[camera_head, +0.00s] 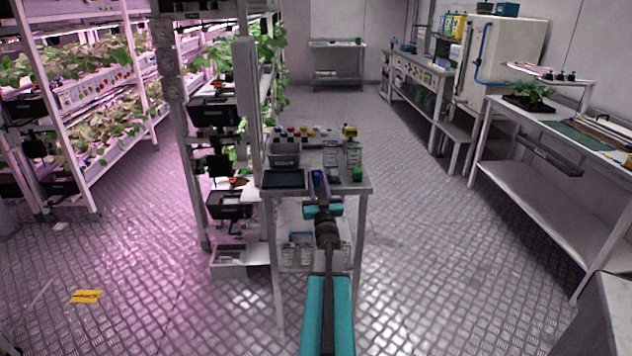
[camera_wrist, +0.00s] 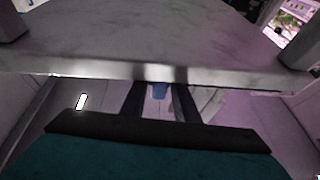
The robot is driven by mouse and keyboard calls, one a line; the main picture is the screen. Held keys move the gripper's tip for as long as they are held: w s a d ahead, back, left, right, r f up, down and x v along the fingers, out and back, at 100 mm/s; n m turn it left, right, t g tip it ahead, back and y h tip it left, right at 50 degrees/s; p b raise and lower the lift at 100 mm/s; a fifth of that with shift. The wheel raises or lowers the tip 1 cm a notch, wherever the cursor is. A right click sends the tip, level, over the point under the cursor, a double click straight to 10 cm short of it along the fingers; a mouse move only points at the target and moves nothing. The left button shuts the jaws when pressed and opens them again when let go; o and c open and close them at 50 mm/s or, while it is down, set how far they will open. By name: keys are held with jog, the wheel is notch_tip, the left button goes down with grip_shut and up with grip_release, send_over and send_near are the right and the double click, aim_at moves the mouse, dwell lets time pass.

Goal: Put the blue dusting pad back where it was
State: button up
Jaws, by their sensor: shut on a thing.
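The blue dusting pad (camera_head: 318,177) shows as a small blue shape at the front edge of the grey cart's top (camera_head: 303,190). My gripper (camera_head: 320,188) reaches up to that edge from the front and is shut on the pad. In the wrist view, the pad (camera_wrist: 158,91) is a small blue patch between the two dark fingers (camera_wrist: 158,103). A metal edge crosses that view and hides part of the pad and the fingertips. I cannot tell whether the pad touches the cart top.
On the cart top stand a dark tray (camera_head: 284,179), a grey bin (camera_head: 286,155), a pale bottle (camera_head: 352,155) and a green item (camera_head: 358,174). Plant racks (camera_head: 85,190) stand left, a workbench (camera_head: 520,175) right. The floor between cart and workbench is clear.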

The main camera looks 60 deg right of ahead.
jog(key=shift+f, duration=0.1)
jog(key=o, duration=0.7)
jog(key=shift+c, duration=0.2)
jog(key=b+v, duration=0.2)
jog(key=v, duration=1)
dwell(0.5)
